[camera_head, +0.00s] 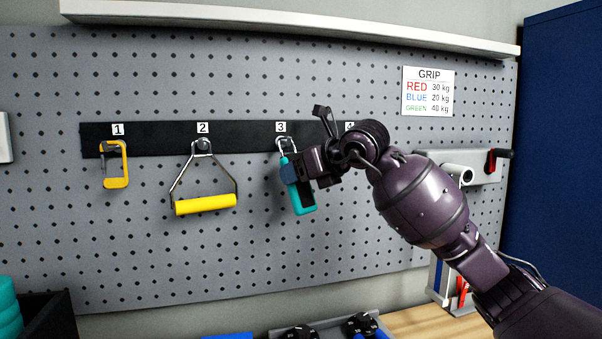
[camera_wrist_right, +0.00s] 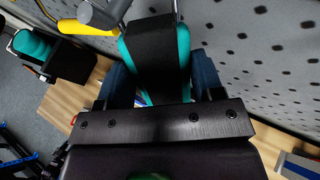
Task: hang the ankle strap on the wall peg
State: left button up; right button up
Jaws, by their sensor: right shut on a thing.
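The ankle strap (camera_head: 304,200) is teal with a black band and a metal ring at its top. My right gripper (camera_head: 292,172) is shut on it below the ring, in front of the pegboard. The ring is at the peg under label 3 (camera_head: 281,127); I cannot tell whether it is around the peg or just in front of it. In the right wrist view the strap (camera_wrist_right: 182,60) lies between the fingers (camera_wrist_right: 163,82), near a grey peg (camera_wrist_right: 104,14). My left gripper is not in view.
A yellow clip-like piece (camera_head: 116,181) hangs under label 1. A yellow-handled stirrup grip (camera_head: 206,204) hangs under label 2. My right wrist partly covers label 4. A white shelf (camera_head: 290,22) runs above, and a bracket with a red-and-black handle (camera_head: 492,161) is at right.

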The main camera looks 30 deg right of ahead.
jog(key=o, duration=1.1)
jog(key=shift+c, duration=0.2)
jog(key=v, duration=1)
jog(key=shift+s+b, duration=0.3)
jog(key=shift+s, duration=0.05)
jog(key=shift+r, duration=0.15)
